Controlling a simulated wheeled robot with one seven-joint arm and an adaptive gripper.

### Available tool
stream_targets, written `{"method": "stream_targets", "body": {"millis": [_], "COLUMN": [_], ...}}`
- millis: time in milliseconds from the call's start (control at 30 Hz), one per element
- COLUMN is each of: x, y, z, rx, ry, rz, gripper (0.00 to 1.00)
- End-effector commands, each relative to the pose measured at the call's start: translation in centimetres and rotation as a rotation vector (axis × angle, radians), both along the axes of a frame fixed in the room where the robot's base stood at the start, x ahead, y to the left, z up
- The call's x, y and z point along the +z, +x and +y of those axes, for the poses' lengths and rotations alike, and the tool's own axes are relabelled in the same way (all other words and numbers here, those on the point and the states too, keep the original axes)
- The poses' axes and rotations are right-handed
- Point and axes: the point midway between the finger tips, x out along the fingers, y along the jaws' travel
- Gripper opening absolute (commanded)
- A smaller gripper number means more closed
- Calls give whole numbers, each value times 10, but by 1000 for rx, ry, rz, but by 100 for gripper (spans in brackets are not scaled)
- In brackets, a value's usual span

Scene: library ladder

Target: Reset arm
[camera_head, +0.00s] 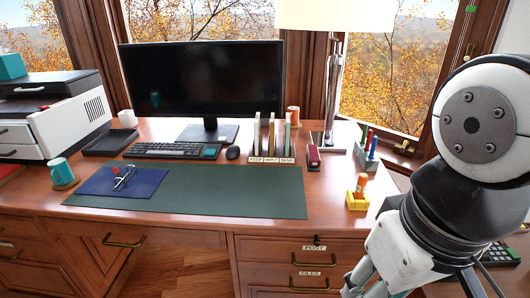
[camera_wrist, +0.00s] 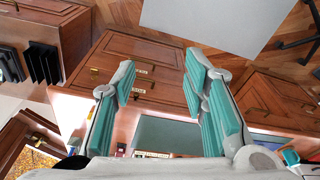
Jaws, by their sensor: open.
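My arm fills the right side of the head view, folded in front of the desk's right end. My gripper (camera_wrist: 160,80) shows its two teal-padded fingers spread wide apart in the wrist view, with nothing between them. In the head view only a small grey part of the gripper shows at the bottom edge, and its fingertips are out of frame. Behind the fingers the wrist view shows drawer fronts (camera_wrist: 155,62) and a green mat, tilted in the picture.
The wooden desk (camera_head: 330,205) holds a monitor (camera_head: 200,82), keyboard (camera_head: 172,150), printer (camera_head: 50,115), teal mug (camera_head: 62,171), lamp (camera_head: 333,80) and an orange-topped bottle in a yellow holder (camera_head: 357,193) near my arm. The green mat (camera_head: 235,190) is mostly clear.

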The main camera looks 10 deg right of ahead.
Motion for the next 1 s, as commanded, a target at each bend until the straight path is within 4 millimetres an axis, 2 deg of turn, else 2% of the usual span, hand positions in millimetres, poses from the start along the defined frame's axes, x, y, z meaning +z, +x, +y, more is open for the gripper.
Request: {"method": "stream_targets", "body": {"millis": [433,500,600,800,1000], "x": [3,21,43,91,127], "y": [0,0,1,1,0], "z": [-2,-7,-1,-3,-4], "rx": [-2,-2,-3,-2,-2], "ry": [3,5,-2,-7,-11], "rz": [-1,-22,-57,-132,-195], "gripper": [40,40,40,40,40]}}
